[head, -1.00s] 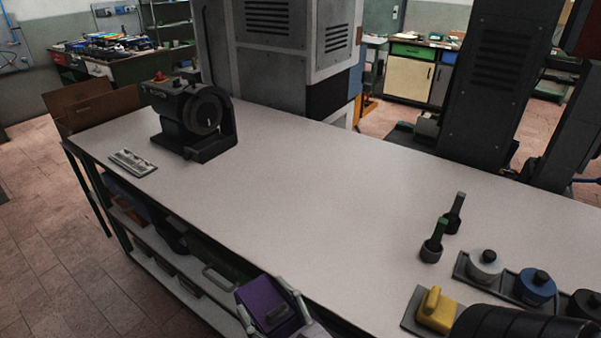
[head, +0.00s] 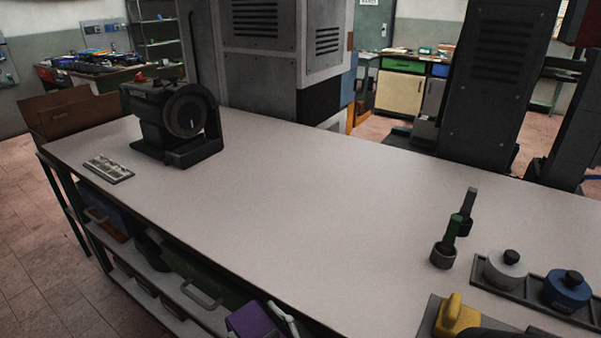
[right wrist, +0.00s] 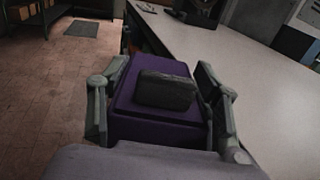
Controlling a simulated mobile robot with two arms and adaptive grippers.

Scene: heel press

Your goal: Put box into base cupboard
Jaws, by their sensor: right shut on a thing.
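The purple box (head: 252,321) shows at the bottom edge of the head view, in front of the workbench's front edge and partly cut off. In the right wrist view the box (right wrist: 155,105) has a dark block-like part on its top. My right gripper (right wrist: 158,75) is shut on it, one finger along each side. Under the bench, a dark green front with a pale handle (head: 201,294) shows; I cannot tell whether it is the base cupboard. A cupboard with a cream door (head: 400,92) stands far back. My left gripper is not in view.
The workbench top (head: 300,210) is largely clear. A dark machine (head: 175,122) stands at its far left. Two dark pots with upright handles (head: 444,255), a rack of round jars (head: 505,268) and a yellow-handled thing (head: 456,318) are at the right. Shelves lie under the bench.

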